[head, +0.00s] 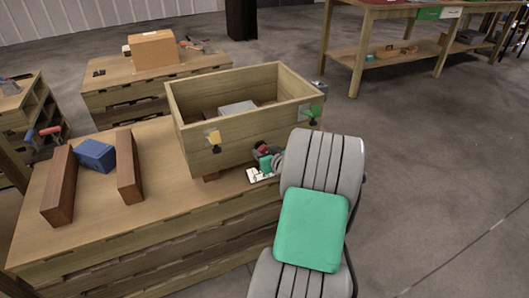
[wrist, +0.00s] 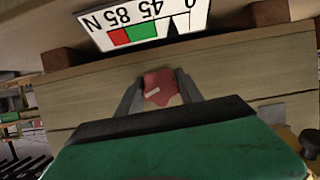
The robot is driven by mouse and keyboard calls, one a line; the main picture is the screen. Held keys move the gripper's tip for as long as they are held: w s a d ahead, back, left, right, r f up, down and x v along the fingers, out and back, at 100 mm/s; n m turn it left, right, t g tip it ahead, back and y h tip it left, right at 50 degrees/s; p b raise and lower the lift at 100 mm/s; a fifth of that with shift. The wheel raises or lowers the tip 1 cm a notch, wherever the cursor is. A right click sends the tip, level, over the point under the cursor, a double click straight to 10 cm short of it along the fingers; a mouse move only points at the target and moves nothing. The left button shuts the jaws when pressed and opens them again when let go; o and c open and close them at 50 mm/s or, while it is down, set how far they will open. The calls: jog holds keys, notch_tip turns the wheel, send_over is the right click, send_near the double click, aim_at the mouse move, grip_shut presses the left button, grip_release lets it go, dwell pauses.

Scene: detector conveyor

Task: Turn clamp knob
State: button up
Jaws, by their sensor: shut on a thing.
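The red clamp knob (wrist: 161,88) with a white line on it sits low on the wooden box's side in the wrist view. My gripper (wrist: 157,82) has a grey finger on each side of it and is shut on it. In the head view my gripper (head: 270,160) is at the box's near right corner, and the red knob (head: 262,147) is partly hidden. A white gauge (wrist: 145,22) appears upside down, marked 0, 45, 85 and N, with green and red bands. Its dark pointer seems to lie on the white part between 0 and the green band.
The open wooden box (head: 190,152) stands on the wooden bench (head: 150,240) and holds a grey object. A yellow-tagged knob (head: 214,140) and a green-tagged one (head: 312,114) are on it. A blue block (head: 95,155) lies between two brown boards. Floor at right is clear.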

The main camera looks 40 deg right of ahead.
jog(key=shift+f+m+y+b, duration=0.1)
jog(key=shift+m+y+b, duration=0.35)
jog(key=shift+m, duration=0.35)
jog(key=shift+m+t+y, duration=0.6)
jog(key=shift+m+y, duration=0.25)
jog(key=shift+m, duration=0.35)
jog(key=o, duration=1.4)
jog(key=shift+s, duration=0.1)
jog(key=p+v, duration=0.1)
jog(key=v, duration=0.6)
jog(key=shift+s+r, duration=0.2)
jog(key=shift+s, duration=0.05)
